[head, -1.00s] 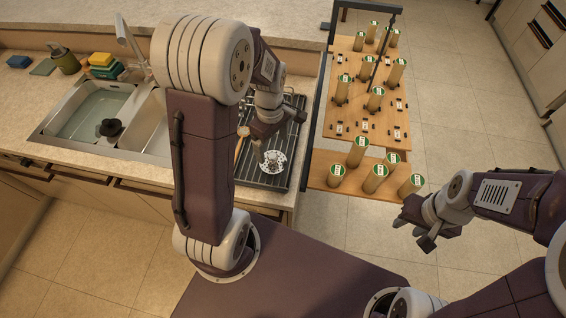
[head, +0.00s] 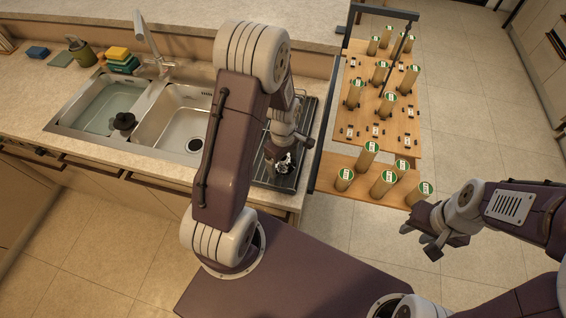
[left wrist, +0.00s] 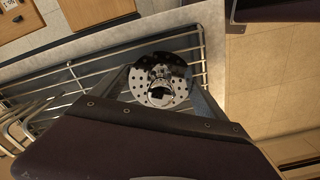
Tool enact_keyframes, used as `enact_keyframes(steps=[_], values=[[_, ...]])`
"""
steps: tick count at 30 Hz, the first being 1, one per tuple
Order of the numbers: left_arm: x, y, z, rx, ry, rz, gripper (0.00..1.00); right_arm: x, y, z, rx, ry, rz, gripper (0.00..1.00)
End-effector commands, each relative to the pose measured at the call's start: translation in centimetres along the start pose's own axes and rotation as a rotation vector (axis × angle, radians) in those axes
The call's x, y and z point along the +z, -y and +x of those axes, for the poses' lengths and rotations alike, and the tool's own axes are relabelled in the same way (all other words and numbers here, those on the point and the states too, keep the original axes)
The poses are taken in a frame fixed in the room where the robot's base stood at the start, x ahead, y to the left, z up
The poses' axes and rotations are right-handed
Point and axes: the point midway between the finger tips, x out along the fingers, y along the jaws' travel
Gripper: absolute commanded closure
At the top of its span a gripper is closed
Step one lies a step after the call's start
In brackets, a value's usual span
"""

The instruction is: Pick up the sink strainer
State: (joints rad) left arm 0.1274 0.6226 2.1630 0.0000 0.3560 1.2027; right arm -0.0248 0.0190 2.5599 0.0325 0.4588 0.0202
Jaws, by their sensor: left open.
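The sink strainer, a shiny perforated metal disc with a raised centre knob, lies on the dark drying rack; it shows in the left wrist view (left wrist: 160,82) and partly in the head view (head: 285,166). My left gripper (head: 279,158) points down over it, open. In the left wrist view its fingers (left wrist: 158,95) lie on either side of the strainer, which sits between them. I cannot tell whether they touch it. My right gripper (head: 420,238) hangs over the floor at the right, apparently open and empty.
The drying rack (head: 303,140) has metal wires around the strainer. The double sink (head: 185,128) lies to its left, with a black object (head: 123,121) in the left basin. A wooden shelf stand (head: 385,180) with several green-topped cylinders stands close on the right.

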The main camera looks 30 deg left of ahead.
Motion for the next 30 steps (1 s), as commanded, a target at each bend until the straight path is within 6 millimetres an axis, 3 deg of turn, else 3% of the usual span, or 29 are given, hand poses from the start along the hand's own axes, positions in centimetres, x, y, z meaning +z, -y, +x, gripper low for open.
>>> enact_keyframes(steps=[1,5,6,16,22,30], values=[[0.0,0.0,0.0,0.0,0.0,0.0,0.21,0.0,0.0,0.0,0.0,0.0,0.0,0.63],[0.0,0.0,0.0,0.0,0.0,0.0,0.57,0.0,0.0,0.0,0.0,0.0,0.0,0.63],[0.0,0.0,0.0,0.0,0.0,0.0,0.61,0.0,0.0,0.0,0.0,0.0,0.0,0.63],[0.0,-0.1,-0.8,0.003,-0.001,0.0,0.61,0.0,0.0,0.1,0.0,0.0,0.0,0.63],[-0.1,-0.2,-4.4,0.008,-0.003,0.0,0.61,0.1,0.0,0.5,0.0,0.0,0.0,0.63],[3.6,5.0,-7.9,0.006,-0.002,0.003,0.61,0.1,0.0,1.2,0.0,0.0,0.0,0.63]])
